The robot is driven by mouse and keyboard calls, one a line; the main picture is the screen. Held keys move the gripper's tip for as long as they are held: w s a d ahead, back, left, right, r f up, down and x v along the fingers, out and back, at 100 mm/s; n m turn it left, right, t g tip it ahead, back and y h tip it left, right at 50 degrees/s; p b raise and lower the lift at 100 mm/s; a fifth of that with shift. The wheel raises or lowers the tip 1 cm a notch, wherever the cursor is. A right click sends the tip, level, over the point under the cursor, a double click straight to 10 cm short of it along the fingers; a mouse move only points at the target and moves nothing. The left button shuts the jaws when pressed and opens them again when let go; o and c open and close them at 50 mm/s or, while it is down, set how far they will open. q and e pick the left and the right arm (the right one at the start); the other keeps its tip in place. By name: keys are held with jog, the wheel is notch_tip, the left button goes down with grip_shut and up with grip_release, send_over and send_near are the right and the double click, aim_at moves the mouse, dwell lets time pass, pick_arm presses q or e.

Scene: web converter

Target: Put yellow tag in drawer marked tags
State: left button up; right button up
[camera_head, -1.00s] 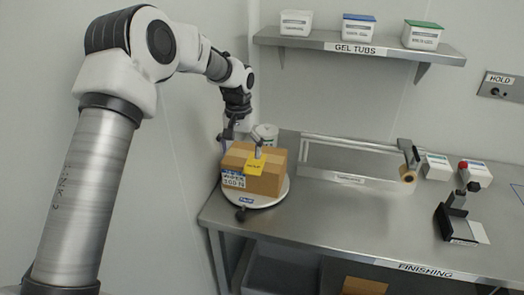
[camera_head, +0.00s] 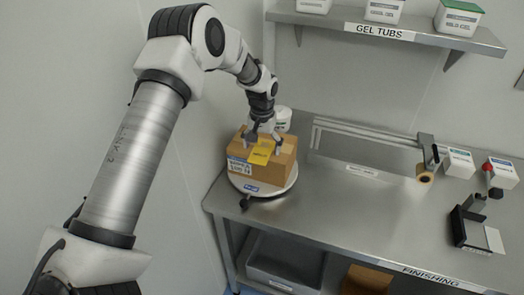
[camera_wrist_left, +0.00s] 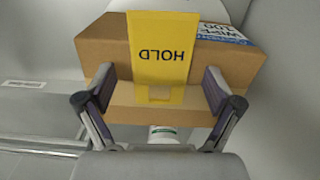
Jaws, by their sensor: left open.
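The yellow tag (camera_head: 261,151), printed HOLD in the left wrist view (camera_wrist_left: 165,45), lies on a cardboard box (camera_head: 275,172) and hangs over its edge. The box sits on a round turntable-like plate (camera_head: 270,190) at the table's left end. My left gripper (camera_head: 264,142) is open, pointing down at the box top. In the left wrist view, its fingers (camera_wrist_left: 159,88) stand on either side of the tag, apart from it. I see no drawer with a readable tags mark. My right gripper is not in view.
The steel table (camera_head: 350,215) is marked FINISHING. A bar-like roller unit (camera_head: 365,140), white tubs and a black dispenser (camera_head: 465,225) stand to the right. A shelf (camera_head: 400,30) marked GEL TUBS hangs above. A grey bin (camera_head: 285,262) is below. The table's middle front is clear.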

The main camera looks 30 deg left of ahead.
pick_arm(q)
jog(key=shift+s+r, duration=0.25)
jog(key=shift+s, duration=0.15)
jog(key=shift+w+f, duration=0.35)
jog(key=shift+f, duration=0.1)
jog(key=shift+s+r, duration=0.1)
jog(key=shift+s, duration=0.05)
jog(key=shift+s+r, duration=0.1)
jog(key=c, duration=1.1)
jog(key=shift+s+d, duration=0.2)
jog(key=shift+s, duration=0.05)
grip_shut()
